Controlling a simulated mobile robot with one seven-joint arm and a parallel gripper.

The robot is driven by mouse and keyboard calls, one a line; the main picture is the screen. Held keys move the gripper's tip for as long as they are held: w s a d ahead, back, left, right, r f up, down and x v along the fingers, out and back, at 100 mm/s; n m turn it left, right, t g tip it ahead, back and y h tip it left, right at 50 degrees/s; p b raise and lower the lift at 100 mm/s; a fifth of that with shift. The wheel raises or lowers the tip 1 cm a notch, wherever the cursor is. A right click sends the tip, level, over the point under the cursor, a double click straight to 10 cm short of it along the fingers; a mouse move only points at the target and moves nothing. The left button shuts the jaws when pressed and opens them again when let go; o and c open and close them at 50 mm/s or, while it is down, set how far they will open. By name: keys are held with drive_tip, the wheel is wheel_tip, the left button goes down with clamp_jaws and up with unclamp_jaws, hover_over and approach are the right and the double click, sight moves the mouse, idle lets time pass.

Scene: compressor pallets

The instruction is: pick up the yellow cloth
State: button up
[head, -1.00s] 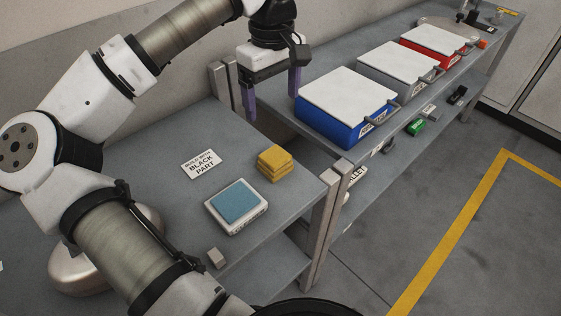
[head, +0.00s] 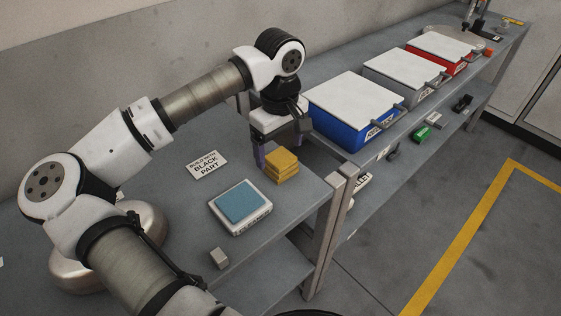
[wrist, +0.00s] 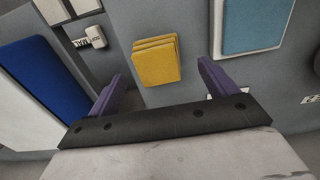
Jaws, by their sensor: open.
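The yellow cloth (head: 282,165) is a folded stack on the grey table, near its right edge. It also shows in the wrist view (wrist: 155,60), ahead of the fingertips and between their lines. My gripper (head: 278,152) is open and empty, with its purple fingers just behind the cloth in the head view. In the wrist view my gripper (wrist: 160,72) has its two fingers spread wide, one on each side of the cloth. I cannot tell the exact height of the fingertips above the table.
A white tray with a blue pad (head: 241,205) lies just left of the cloth. A sign reading "BLACK PART" (head: 206,165) and a small grey block (head: 220,258) are on the table. A blue bin with a white lid (head: 352,108) stands behind at right.

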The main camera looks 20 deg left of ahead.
sight(280, 157)
wheel_tip(280, 157, down, 4)
drive_tip(key=shift+f+p, duration=0.1)
drive_tip(key=shift+p, duration=0.35)
drive_tip(key=shift+c, duration=0.5)
drive_tip(key=c, duration=1)
